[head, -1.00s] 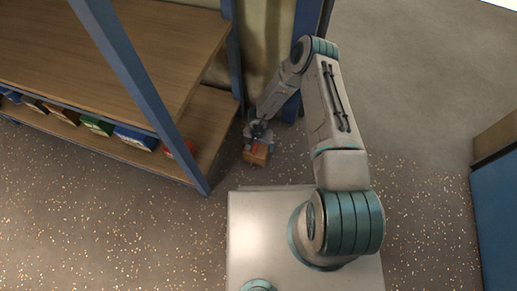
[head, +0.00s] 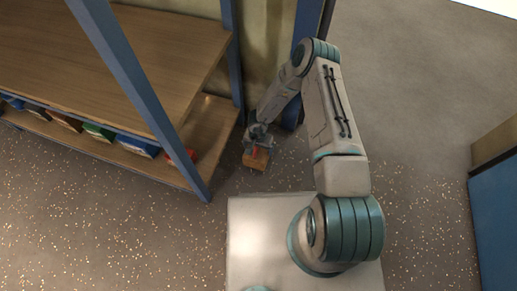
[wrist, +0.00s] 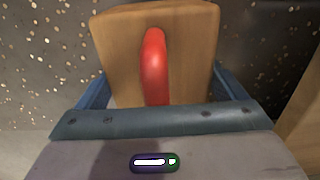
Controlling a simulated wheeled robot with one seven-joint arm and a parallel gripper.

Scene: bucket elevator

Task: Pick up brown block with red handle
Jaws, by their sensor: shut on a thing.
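The brown block (head: 254,162) with a red handle is in front of my base, close to the shelf's right end. In the wrist view the brown block (wrist: 190,45) fills the top middle, with its red handle (wrist: 154,65) pointing down toward the gripper palm. My gripper (head: 259,146) is at the block, its blue fingers on both sides in the wrist view. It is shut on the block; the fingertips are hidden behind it. I cannot tell whether the block touches the floor.
A wooden shelf (head: 110,50) with blue posts (head: 130,80) stands at the left, with several coloured boxes (head: 100,132) on its lower board. A blue-sided box (head: 497,225) is at the right edge. The speckled floor at the lower left is clear.

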